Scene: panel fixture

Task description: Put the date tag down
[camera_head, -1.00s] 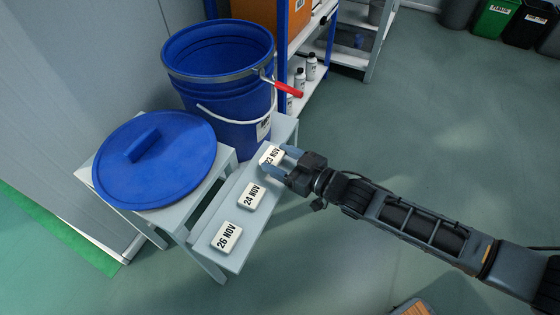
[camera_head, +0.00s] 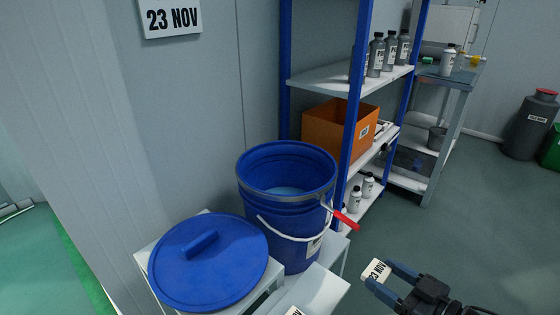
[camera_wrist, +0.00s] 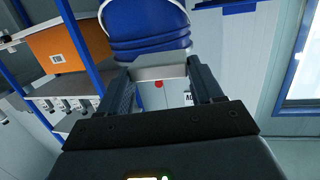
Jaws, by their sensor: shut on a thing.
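The white date tag "23 NOV" (camera_head: 375,269) is held between the two blue-grey fingers of my gripper (camera_head: 382,275), at the lower right of the head view. My gripper is shut on it, and the tag is in the air to the right of the grey bench (camera_head: 322,290). In the wrist view the tag (camera_wrist: 158,72) shows edge-on as a pale bar between the fingers. Another white tag (camera_head: 294,311) is just visible on the bench, cut off by the frame's bottom edge.
A blue lid (camera_head: 225,265) lies on the stand at left. A wall sign (camera_head: 172,18) reads "23 NOV". A blue-framed shelf (camera_head: 330,78) holds bottles and an orange box (camera_head: 335,130).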

